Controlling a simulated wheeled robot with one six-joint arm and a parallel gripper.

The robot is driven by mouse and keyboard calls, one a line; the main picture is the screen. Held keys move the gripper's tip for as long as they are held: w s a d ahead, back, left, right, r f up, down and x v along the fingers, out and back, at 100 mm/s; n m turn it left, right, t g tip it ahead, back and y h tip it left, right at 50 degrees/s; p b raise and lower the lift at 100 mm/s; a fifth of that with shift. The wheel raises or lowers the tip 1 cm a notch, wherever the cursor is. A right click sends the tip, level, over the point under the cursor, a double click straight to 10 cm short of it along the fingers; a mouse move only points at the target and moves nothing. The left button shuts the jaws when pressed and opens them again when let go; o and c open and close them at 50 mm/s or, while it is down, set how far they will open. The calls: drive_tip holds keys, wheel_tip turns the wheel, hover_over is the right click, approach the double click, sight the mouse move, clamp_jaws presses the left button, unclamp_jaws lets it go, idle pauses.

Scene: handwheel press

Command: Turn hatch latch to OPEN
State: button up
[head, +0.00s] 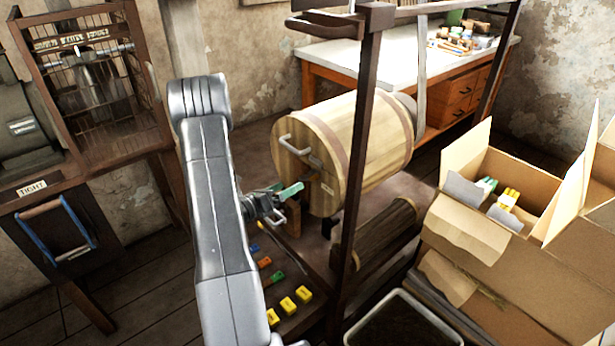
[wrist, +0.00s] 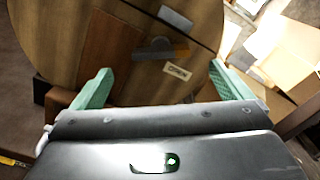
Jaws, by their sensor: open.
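A wooden barrel (head: 345,150) lies on its side, its round hatch face (head: 300,165) toward my arm. The hatch carries a grey loop handle (head: 298,150). In the wrist view, the hatch face (wrist: 75,35) fills the upper part. The hatch latch (wrist: 160,50), a grey and orange bar, lies roughly level across a dark seam. A small pale label (wrist: 177,71) sits just below it; its lettering is blurred. My gripper (wrist: 160,70) is open with green fingers either side of the latch, apart from it. In the head view, my gripper (head: 292,193) is close to the lower hatch face.
A dark upright post (head: 358,170) stands beside the barrel. Yellow blocks (head: 288,305) and other coloured pieces lie on a low bench below my gripper. An open cardboard box (head: 480,230) is at right.

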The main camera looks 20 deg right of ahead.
sight(305, 178)
drive_tip(key=x, duration=0.9)
drive_tip(key=shift+c, duration=0.2)
drive_tip(key=c, duration=0.9)
